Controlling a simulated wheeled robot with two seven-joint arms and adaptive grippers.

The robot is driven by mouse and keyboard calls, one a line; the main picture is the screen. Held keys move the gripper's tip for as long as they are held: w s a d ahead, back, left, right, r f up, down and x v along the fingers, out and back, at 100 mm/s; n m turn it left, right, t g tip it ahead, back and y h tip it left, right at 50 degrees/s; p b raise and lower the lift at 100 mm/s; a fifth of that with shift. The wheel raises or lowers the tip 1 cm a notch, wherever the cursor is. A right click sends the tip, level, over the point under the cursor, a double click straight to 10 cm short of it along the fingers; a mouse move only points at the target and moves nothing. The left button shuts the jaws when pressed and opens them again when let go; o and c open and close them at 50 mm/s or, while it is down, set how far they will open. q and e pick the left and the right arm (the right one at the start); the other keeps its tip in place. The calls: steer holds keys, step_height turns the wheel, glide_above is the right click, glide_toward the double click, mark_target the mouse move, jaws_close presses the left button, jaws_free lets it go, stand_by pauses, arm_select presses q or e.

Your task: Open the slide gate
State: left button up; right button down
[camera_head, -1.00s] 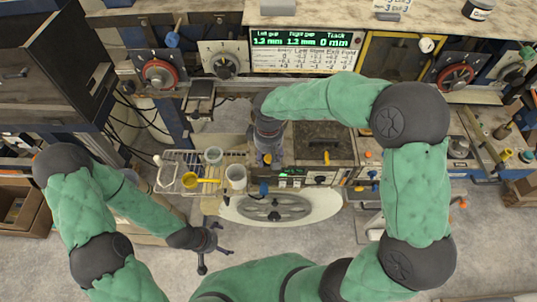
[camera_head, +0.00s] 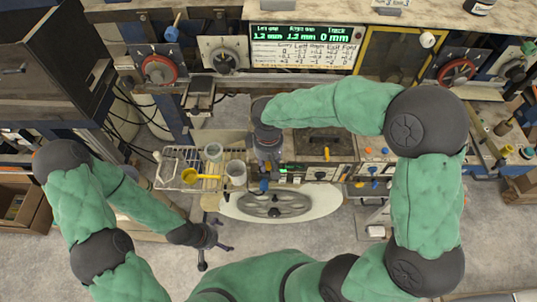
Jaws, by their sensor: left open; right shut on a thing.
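A yellow-framed dark panel (camera_head: 392,55) with a white round knob (camera_head: 428,40) stands at the back right of centre; I cannot tell whether it is the slide gate. My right gripper (camera_head: 265,164) points down at the bench machine, just left of its dark recessed top (camera_head: 323,143). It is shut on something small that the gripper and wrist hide. My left gripper (camera_head: 211,244) is open and empty, low over the floor in front of the bench.
A wire rack (camera_head: 170,170) with white cups (camera_head: 236,173) and a yellow scoop (camera_head: 195,177) sits left of my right gripper. Red handwheels (camera_head: 158,70) and a green-lettered display (camera_head: 306,37) line the back.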

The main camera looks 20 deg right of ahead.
steer(key=c, duration=1)
jaws_free()
step_height(320, 180, up, 12)
stand_by(0.3)
